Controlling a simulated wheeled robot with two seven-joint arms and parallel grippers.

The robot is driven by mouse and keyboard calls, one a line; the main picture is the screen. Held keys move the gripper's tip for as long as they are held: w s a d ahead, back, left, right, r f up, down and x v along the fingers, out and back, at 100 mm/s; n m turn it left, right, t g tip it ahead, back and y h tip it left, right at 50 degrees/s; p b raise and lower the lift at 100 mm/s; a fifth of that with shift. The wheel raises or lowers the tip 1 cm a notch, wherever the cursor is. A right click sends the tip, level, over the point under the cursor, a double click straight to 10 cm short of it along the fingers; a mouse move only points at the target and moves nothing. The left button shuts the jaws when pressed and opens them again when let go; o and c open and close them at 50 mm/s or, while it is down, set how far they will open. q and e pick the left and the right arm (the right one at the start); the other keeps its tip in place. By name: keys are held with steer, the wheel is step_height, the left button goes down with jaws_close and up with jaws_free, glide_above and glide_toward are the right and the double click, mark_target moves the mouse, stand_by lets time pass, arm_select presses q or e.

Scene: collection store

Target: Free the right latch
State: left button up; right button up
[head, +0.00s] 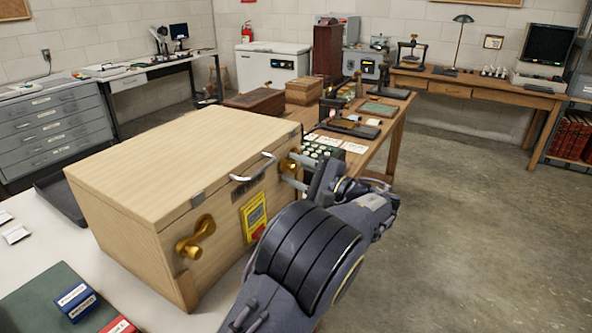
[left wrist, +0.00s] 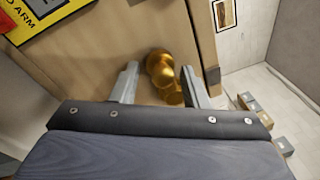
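A pale wooden case (head: 185,150) with a closed lid stands on the light table. Its front has a left brass latch (head: 195,240) and a right brass latch (head: 290,164). In the left wrist view, the right latch's round brass knob (left wrist: 160,66) shows between my fingers. My left gripper (head: 297,176) is at the right end of the front. In the left wrist view, my left gripper (left wrist: 159,72) is open, with one finger on each side of the knob. Contact is unclear. My right gripper is not in view.
A metal handle (head: 254,168) and a yellow label (head: 253,214) are on the case front between the latches. A wooden table (head: 395,117) with cards and instruments stands behind the case. Dark green folders (head: 45,298) lie at the lower left. Floor on the right is clear.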

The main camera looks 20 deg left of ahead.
arm_select(q)
steer(key=shift+r, duration=0.1)
steer(key=v, duration=0.7)
steer(key=shift+d, duration=0.35)
steer(key=shift+s, duration=0.1)
